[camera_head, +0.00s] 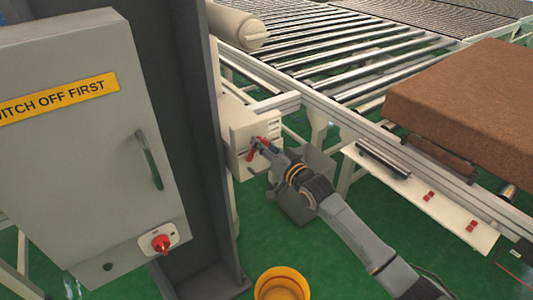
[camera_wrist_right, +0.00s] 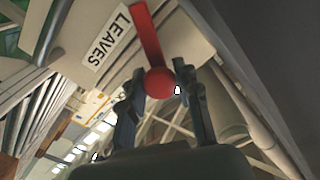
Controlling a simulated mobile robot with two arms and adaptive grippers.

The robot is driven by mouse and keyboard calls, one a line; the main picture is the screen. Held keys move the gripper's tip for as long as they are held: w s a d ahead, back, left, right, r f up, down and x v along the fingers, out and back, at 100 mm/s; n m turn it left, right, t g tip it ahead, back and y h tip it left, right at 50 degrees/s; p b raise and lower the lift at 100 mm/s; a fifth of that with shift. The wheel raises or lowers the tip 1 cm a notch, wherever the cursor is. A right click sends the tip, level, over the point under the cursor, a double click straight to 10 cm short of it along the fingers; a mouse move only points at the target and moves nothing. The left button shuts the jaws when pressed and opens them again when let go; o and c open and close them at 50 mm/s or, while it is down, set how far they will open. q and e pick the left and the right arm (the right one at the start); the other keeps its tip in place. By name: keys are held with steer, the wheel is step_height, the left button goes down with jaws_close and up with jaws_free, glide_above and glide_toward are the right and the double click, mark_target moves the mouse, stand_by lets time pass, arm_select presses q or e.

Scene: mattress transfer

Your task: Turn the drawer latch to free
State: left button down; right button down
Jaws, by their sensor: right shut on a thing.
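The drawer latch (camera_head: 251,154) is a red lever on the cream box (camera_head: 238,117) beside the roller conveyor. In the right wrist view the latch (camera_wrist_right: 147,36) is a flat red bar ending in a round red knob. My right gripper (camera_head: 262,145) reaches the latch from the lower right. In the right wrist view its fingers (camera_wrist_right: 158,82) stand on both sides of the knob, shut on it. A white label (camera_wrist_right: 108,38) reading "LEAVES" is on the panel beside the bar. The gripper partly hides the latch in the head view. My left gripper is not in view.
A grey cabinet (camera_head: 85,170) with a yellow sign and a red rotary switch (camera_head: 161,243) stands at left. A dark post (camera_head: 175,110) rises beside it. A yellow bin (camera_head: 282,284) is on the green floor. A brown mattress (camera_head: 465,95) lies at right by the conveyor (camera_head: 340,60).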

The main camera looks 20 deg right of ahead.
steer(key=shift+m, duration=0.5)
steer(key=m, duration=0.2)
steer(key=shift+m, duration=0.8)
steer(key=shift+m+p, duration=0.3)
steer(key=shift+m, duration=0.2)
steer(key=m, duration=0.3)
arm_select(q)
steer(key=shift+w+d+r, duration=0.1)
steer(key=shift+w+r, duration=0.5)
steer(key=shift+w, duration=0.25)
arm_select(e)
steer(key=shift+m, duration=1.7)
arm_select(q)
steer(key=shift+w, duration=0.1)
